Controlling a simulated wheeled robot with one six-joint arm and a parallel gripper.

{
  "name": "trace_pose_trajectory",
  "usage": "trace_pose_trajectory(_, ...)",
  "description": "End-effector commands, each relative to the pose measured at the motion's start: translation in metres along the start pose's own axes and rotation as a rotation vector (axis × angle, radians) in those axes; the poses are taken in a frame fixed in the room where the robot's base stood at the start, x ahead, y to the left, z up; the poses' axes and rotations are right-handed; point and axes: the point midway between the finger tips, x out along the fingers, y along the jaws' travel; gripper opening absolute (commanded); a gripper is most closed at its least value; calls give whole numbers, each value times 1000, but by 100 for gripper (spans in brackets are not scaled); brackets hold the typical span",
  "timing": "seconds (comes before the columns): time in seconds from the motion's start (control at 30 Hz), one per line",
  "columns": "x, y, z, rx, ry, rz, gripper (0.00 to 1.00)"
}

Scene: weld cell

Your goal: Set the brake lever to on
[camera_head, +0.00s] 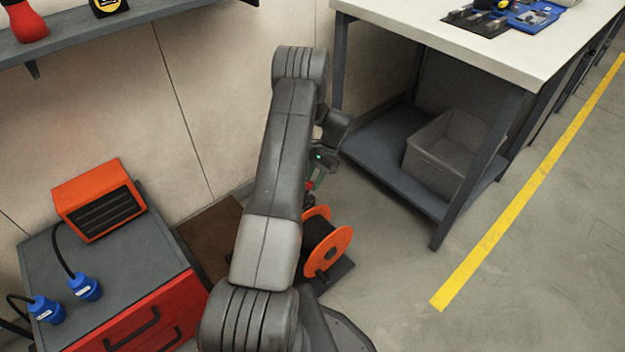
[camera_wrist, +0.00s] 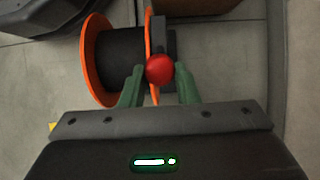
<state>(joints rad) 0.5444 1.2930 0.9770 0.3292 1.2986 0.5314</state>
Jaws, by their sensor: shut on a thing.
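The brake lever's red ball knob (camera_wrist: 160,69) sits between the green fingertips of my gripper (camera_wrist: 160,82) in the wrist view. My gripper is shut on the knob. A small red spot of the knob (camera_head: 309,185) also shows in the head view, just below my gripper (camera_head: 312,192). The lever's arm is mostly hidden under the knob. Beside it is a cable reel with orange flanges (camera_head: 329,251) and a dark drum (camera_wrist: 112,58). My arm covers the left part of the reel in the head view.
A workbench (camera_head: 470,48) stands at the right, with a grey bin (camera_head: 435,165) on its lower shelf. A red cabinet (camera_head: 150,313) with an orange box (camera_head: 98,200) and blue plugs (camera_head: 86,287) is at the left. Open floor lies right of the reel.

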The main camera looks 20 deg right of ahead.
Motion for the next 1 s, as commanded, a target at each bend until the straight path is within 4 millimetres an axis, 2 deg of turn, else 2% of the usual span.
trace_pose_trajectory(0.03, -2, 0, -6, 0, 18, -6, 0)
trace_pose_trajectory(0.17, -2, 0, -6, 1, 18, -6, 0)
trace_pose_trajectory(0.2, -2, 0, -7, 1, 19, -5, 36)
trace_pose_trajectory(0.27, -2, 0, -6, 1, 17, -5, 48)
trace_pose_trajectory(0.3, -1, 0, -5, 1, 15, -5, 50)
trace_pose_trajectory(0.57, -2, 0, -3, 1, 10, -4, 50)
trace_pose_trajectory(0.67, -8, 0, -3, 1, 10, -4, 50)
trace_pose_trajectory(0.77, -23, 0, -3, 1, 12, -5, 50)
trace_pose_trajectory(1.0, -78, 0, -3, 1, 13, -7, 50)
